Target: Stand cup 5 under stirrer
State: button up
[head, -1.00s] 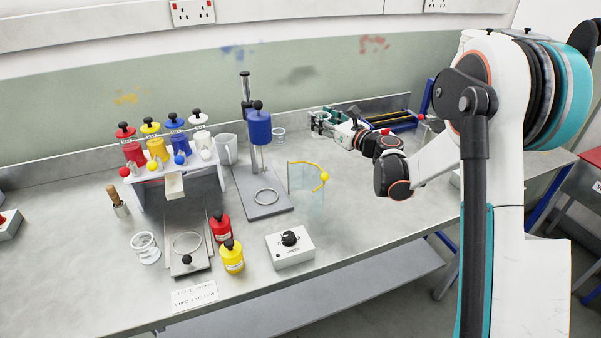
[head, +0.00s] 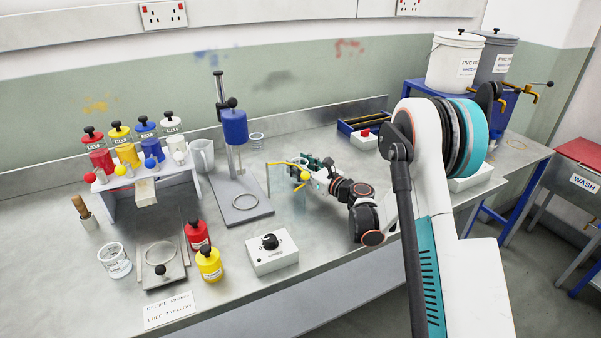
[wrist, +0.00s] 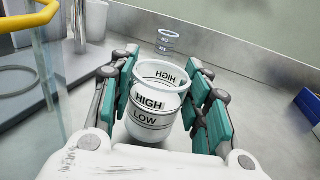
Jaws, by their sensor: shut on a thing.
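My gripper (head: 318,176) is shut around a clear cup marked HIGH and LOW, seen upright between the teal finger pads in the wrist view (wrist: 152,112). No number shows on it, so I cannot tell that it is cup 5. In the head view the gripper largely hides it. The stirrer (head: 234,127) has a blue motor on an upright post. Below it is a grey base plate (head: 233,214) with an empty ring (head: 245,202). My gripper is right of this base. A clear guard with a yellow handle (head: 288,164) stands between them; it is close at left in the wrist view (wrist: 47,75).
Another clear cup (head: 256,141) stands behind the stirrer, and one (head: 115,261) at front left. A control box (head: 271,252), red bottle (head: 197,235) and yellow bottle (head: 209,264) stand in front. A white jug (head: 201,154) and bottle rack (head: 190,185) are left.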

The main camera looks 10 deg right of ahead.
jog(key=shift+f, duration=0.8)
jog(key=shift+r, duration=0.1)
jog(key=o, duration=1.2)
